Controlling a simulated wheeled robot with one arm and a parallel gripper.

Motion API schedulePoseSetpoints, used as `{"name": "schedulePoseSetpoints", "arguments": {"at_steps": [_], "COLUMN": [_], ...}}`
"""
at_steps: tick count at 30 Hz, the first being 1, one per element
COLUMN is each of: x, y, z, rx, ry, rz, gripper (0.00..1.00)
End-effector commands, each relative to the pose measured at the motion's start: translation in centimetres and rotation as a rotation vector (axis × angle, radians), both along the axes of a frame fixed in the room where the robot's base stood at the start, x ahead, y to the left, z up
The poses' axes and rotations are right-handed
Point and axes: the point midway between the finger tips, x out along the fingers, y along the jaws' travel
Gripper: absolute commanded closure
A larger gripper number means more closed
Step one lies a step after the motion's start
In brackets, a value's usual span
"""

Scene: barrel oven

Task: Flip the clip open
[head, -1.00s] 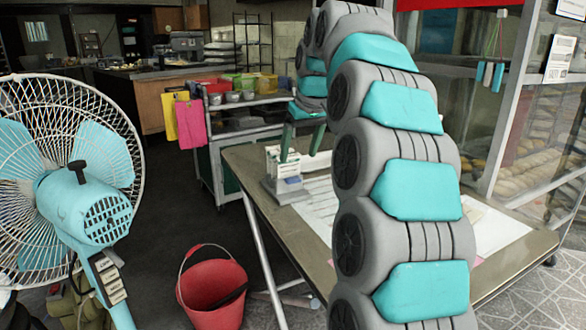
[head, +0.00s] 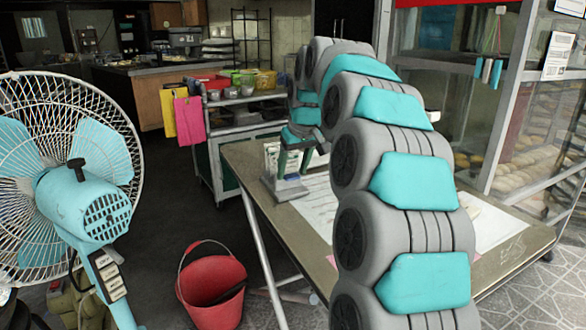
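My gripper (head: 294,160) hangs at the far end of my arm over the left part of the table. Its two dark green fingers point down with a gap between them, so it looks open. A small grey stand (head: 285,190) holding white cards is on the table at the fingers. The left finger overlaps the stand in the picture; whether it touches is not clear. I cannot make out the clip itself; it may be part of this stand. My arm hides much of the table behind it.
The table (head: 245,165) has white paper sheets (head: 320,205) on it. A blue fan (head: 85,205) stands at the left and a red bucket (head: 212,290) on the floor. A grey cart (head: 215,150) is behind the table. A glass display case (head: 530,130) is at the right.

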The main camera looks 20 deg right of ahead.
Motion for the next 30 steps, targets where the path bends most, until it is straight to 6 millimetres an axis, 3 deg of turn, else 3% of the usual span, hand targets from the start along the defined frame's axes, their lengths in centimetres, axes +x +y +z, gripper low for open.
{"name": "schedulePoseSetpoints", "arguments": {"at_steps": [2, 16, 30], "x": [0.00, -0.02, -0.68], "y": [0.01, 0.03, -0.01], "z": [0.00, -0.02, -0.71], "rx": [0.000, 0.001, 0.009], "ry": [0.000, 0.001, -0.078], "rz": [0.000, 0.000, 0.000], "gripper": [0.47, 1.00, 1.00]}}
